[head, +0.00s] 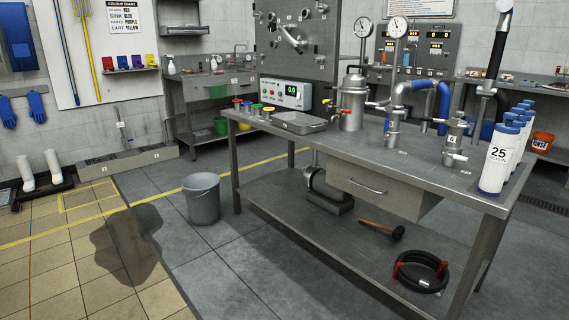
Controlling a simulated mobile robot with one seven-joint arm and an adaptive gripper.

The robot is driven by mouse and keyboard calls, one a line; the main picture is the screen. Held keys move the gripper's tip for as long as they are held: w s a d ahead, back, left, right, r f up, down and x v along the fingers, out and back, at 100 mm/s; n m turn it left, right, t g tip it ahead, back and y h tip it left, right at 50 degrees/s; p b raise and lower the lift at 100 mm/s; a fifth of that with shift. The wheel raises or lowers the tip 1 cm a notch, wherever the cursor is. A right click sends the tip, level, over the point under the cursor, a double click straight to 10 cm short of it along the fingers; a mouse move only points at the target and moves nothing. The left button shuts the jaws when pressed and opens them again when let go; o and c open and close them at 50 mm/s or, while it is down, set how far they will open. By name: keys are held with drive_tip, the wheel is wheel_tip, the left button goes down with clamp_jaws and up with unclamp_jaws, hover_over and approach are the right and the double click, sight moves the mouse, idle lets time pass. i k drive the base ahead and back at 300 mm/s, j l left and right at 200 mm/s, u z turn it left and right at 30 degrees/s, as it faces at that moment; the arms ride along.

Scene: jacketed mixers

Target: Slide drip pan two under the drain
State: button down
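A shallow grey rectangular pan (298,122) lies on the steel workbench (330,148), toward its far left end. I cannot read a number on it, so I cannot tell whether it is drip pan two. A steel jacketed vessel (353,100) stands just right of the pan, with a small red-handled valve on its left side toward the pan. I cannot tell whether this valve is the drain. A smaller vessel marked 6 (453,142) and a pipe stand with a blue hose (443,100) are farther right. My gripper is not in view.
Several coloured knobs (255,109) sit left of the pan. White bottles (498,158) crowd the bench's right end. A grey bucket (202,199) stands on the floor by the bench's left leg. A mallet (384,229) and coiled hose (420,271) lie on the lower shelf.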

sight(301, 123)
drive_tip(key=i, duration=1)
drive_tip(key=i+j+z, duration=0.15)
drive_tip(key=i, duration=0.85)
drive_tip(key=i+j, duration=0.1)
drive_tip(key=i, duration=0.9)
drive_tip(key=i+z, duration=0.15)
drive_tip(key=z, duration=0.2)
